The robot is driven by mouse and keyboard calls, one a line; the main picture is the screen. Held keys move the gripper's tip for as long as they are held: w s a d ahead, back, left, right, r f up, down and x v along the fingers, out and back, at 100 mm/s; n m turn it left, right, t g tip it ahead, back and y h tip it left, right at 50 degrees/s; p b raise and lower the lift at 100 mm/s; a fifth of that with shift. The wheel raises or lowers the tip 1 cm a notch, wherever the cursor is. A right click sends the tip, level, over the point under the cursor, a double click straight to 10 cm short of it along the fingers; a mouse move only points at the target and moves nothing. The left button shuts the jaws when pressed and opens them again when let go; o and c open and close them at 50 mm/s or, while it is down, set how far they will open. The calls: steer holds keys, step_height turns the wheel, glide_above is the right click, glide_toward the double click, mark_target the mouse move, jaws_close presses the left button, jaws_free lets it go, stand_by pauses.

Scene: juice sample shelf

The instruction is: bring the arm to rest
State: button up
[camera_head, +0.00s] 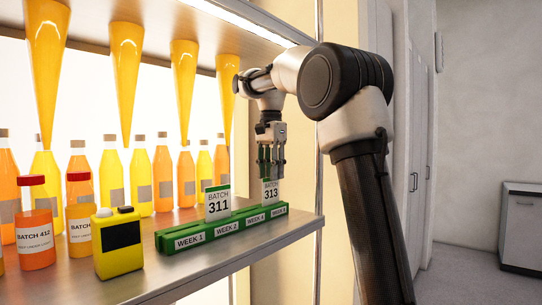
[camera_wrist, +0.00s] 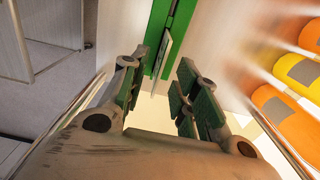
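My gripper (camera_head: 271,168) points down over the right end of the green card rack (camera_head: 170,243) on the shelf. The white BATCH 313 card (camera_head: 271,191) stands upright in the rack just below the fingers. The BATCH 311 card (camera_head: 217,204) stands upright farther left in the rack. In the wrist view my gripper (camera_wrist: 158,80) has its green-padded fingers apart. A thin card (camera_wrist: 163,62), seen nearly edge-on, lies between them with gaps on both sides. The rack (camera_wrist: 174,35) shows beyond it.
A yellow device (camera_head: 118,258) and red-capped BATCH 412 bottles (camera_head: 35,235) stand left of the rack. More juice bottles line the back, under hanging orange cones (camera_head: 126,75). An upper shelf (camera_head: 225,25) is above. Open floor (camera_head: 460,275) lies to the right.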

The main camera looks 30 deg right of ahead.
step_height(320, 180, up, 6)
steer(key=shift+r, duration=0.2)
steer(key=s+f+n+t, duration=0.2)
steer(key=s+f+n, duration=0.4)
steer(key=s+f, duration=0.6)
steer(key=s+f+n+t, duration=0.2)
steer(key=s+f+n, duration=0.5)
steer(key=s+f, duration=0.5)
steer(key=s, duration=0.4)
steer(key=shift+s+n, duration=0.25)
steer(key=shift+n, duration=0.05)
